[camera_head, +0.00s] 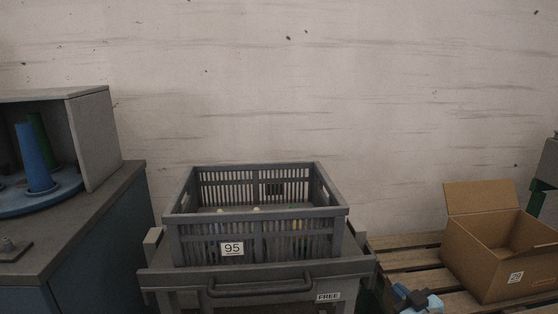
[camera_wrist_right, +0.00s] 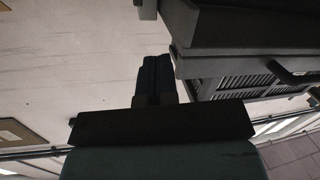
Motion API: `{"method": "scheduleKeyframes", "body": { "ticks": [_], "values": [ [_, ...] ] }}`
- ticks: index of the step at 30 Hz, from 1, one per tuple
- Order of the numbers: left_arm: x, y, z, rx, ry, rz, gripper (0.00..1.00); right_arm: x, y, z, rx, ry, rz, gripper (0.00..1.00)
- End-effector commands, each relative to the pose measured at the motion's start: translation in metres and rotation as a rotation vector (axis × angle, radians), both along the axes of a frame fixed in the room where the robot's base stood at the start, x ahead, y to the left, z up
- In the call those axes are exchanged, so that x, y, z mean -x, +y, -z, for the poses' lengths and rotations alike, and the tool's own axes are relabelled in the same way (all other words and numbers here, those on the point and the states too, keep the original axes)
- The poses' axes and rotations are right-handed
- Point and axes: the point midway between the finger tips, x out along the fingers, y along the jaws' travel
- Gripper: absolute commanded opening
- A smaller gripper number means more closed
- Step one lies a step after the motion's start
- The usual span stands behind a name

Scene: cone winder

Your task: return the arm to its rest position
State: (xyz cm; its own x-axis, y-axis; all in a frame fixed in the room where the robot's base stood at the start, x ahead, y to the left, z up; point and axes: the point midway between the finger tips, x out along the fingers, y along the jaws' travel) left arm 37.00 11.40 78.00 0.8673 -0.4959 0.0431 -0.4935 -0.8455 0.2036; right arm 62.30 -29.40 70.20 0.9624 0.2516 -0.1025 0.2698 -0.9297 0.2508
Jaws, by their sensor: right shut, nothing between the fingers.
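My right gripper (camera_head: 412,298) shows at the bottom edge of the head view, low over the front of the wooden pallet and right of the trolley. In the right wrist view its blue fingers (camera_wrist_right: 154,78) are together with nothing between them. The rest of the right arm is hidden below the head view. My left arm and gripper are not in view.
A grey crate (camera_head: 257,223) marked 95 stands on a trolley (camera_head: 250,272) labelled FREE. An open cardboard box (camera_head: 489,262) sits on the pallet (camera_head: 404,241). At left, a blue cone (camera_head: 34,158) stands in a machine cabinet (camera_head: 94,138). A wall closes the back.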

Motion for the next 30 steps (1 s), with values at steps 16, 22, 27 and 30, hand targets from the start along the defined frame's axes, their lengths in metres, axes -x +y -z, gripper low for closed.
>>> {"method": "scheduleKeyframes", "body": {
  "ticks": [16, 22, 27, 30],
  "values": [
    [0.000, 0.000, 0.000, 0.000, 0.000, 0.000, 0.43, 0.232, 0.174, -0.059, -0.428, 0.045, -0.236, 0.00],
    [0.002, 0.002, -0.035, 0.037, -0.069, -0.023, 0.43, 0.256, 0.178, -0.114, -0.513, -0.037, -0.239, 0.00],
    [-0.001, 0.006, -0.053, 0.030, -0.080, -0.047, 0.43, 0.253, 0.174, -0.131, -0.503, -0.052, -0.218, 0.00],
    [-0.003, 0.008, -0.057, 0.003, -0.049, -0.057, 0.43, 0.250, 0.172, -0.135, -0.481, -0.021, -0.201, 0.00]
  ]
}}
